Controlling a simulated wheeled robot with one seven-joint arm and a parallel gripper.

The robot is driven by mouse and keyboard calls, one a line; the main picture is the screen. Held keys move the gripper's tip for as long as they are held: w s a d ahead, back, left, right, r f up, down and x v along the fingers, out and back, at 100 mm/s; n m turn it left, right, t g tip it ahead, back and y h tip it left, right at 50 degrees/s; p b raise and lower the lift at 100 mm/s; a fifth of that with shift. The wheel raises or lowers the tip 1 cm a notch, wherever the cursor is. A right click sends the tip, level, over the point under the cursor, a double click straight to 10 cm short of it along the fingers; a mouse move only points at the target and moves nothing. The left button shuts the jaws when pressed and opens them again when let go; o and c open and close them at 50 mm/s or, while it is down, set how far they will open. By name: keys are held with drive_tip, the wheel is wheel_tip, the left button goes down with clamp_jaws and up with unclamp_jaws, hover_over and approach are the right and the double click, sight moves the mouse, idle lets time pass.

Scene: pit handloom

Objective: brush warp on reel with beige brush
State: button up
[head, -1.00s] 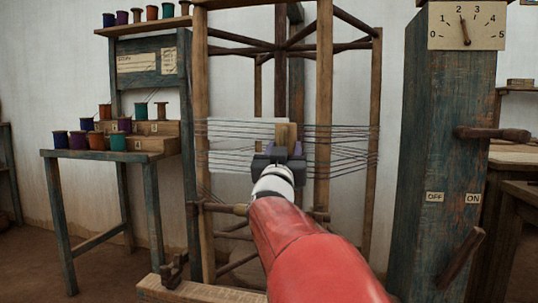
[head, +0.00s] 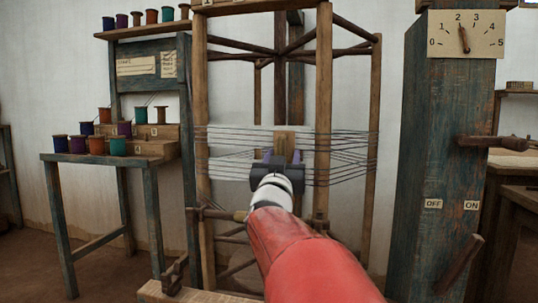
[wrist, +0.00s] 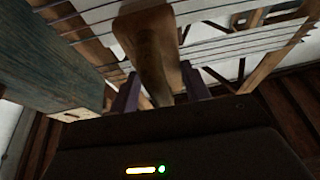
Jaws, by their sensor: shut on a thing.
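The warp (head: 347,139) is a band of dark threads stretched around the upright wooden reel (head: 324,90), at mid-height in the head view. My gripper (head: 282,158) is at the front of the reel, at the threads. It is shut on the beige brush, whose wooden handle (wrist: 150,50) stands between the purple fingers in the wrist view. The brush's upper part (head: 285,138) shows in front of the threads in the head view. Whether its bristles touch the threads cannot be told; the gripper and handle hide that spot.
A blue-green post (head: 447,150) with a dial (head: 466,35), levers and OFF and ON labels stands close at right. A table (head: 105,157) with several coloured spools stands at left. A low wooden beam (head: 190,291) lies in front of the reel.

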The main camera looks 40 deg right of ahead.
drive_tip(key=w+a+p, duration=0.2)
drive_tip(key=w+a, duration=0.2)
drive_tip(key=w, duration=0.1)
drive_tip(key=w+a+p, duration=0.2)
drive_tip(key=w+a, duration=0.2)
drive_tip(key=w, duration=0.1)
drive_tip(key=w+a+p, duration=0.3)
drive_tip(key=w+a, duration=0.1)
drive_tip(key=w, duration=0.2)
drive_tip(key=shift+a, duration=0.35)
idle(0.3)
drive_tip(key=s+a+b, duration=0.1)
drive_tip(key=s+a, duration=0.5)
drive_tip(key=a, duration=0.2)
drive_tip(key=shift+b, duration=0.4)
drive_tip(key=shift+d, duration=0.1)
